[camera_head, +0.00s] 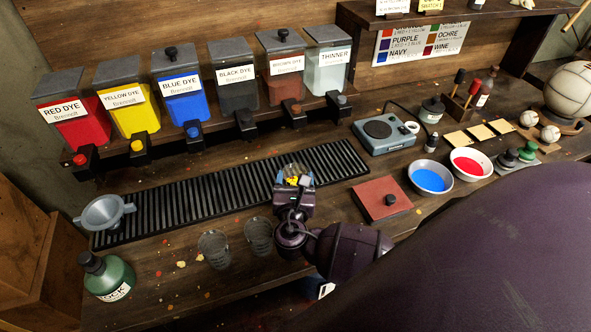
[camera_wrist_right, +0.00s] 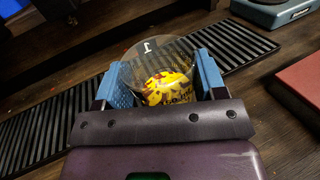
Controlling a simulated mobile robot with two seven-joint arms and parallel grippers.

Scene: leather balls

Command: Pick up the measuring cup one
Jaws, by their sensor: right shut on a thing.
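Measuring cup one is a clear cup with a white "1" on its side and yellow with a little red and dark showing in it. In the head view the measuring cup (camera_head: 296,169) is over the near edge of the black slatted mat (camera_head: 220,196); I cannot tell whether it touches it. My right gripper (camera_head: 293,180) is shut on it. In the wrist view the measuring cup (camera_wrist_right: 160,75) sits between the blue finger pads of the right gripper (camera_wrist_right: 162,82). Two other clear cups, one (camera_head: 213,247) and another (camera_head: 258,236), stand on the bench at left. My left gripper is not in view.
Dye dispensers, such as the red one (camera_head: 80,122) and the thinner (camera_head: 325,70), line the back.

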